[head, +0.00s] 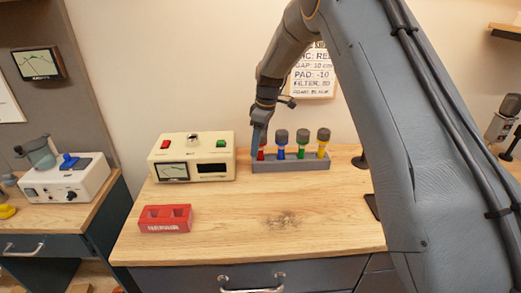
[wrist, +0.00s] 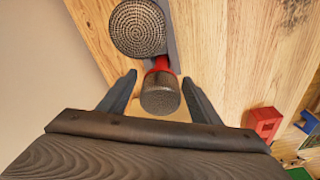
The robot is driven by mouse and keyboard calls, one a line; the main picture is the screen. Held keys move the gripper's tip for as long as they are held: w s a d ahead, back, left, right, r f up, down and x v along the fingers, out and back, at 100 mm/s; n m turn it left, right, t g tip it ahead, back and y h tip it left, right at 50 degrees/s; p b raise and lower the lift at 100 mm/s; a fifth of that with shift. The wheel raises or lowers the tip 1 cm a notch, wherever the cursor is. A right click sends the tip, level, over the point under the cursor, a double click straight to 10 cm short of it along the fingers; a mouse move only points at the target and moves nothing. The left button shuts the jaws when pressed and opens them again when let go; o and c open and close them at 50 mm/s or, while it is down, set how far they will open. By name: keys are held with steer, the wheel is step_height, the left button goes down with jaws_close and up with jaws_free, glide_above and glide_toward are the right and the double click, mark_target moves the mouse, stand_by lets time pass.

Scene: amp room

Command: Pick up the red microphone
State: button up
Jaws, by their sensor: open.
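The red microphone (head: 261,154) stands in the grey rack (head: 290,166) at its left end, partly hidden by my gripper (head: 259,138) in the head view. In the wrist view its dark mesh head (wrist: 160,97) and red body (wrist: 162,67) show between the two spread fingers of my gripper (wrist: 160,82). My gripper is open, with one finger on either side of the microphone. I cannot tell whether a finger touches it. The rack also holds a blue microphone (head: 281,152), a green one (head: 302,153) and a yellow one (head: 323,151).
A cream meter box (head: 193,170) stands left of the rack. A red box marked REPAIR (head: 165,226) lies near the front left. Another mesh-headed microphone (wrist: 138,28) is close beyond the red one in the wrist view. The front of the wooden bench (head: 240,240) is clear.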

steer(key=shift+f, duration=0.1)
steer(key=shift+c, duration=0.4)
steer(key=c, duration=1.2)
step_height(320, 180, up, 10)
steer(key=b, duration=0.4)
steer(key=shift+c, duration=0.2)
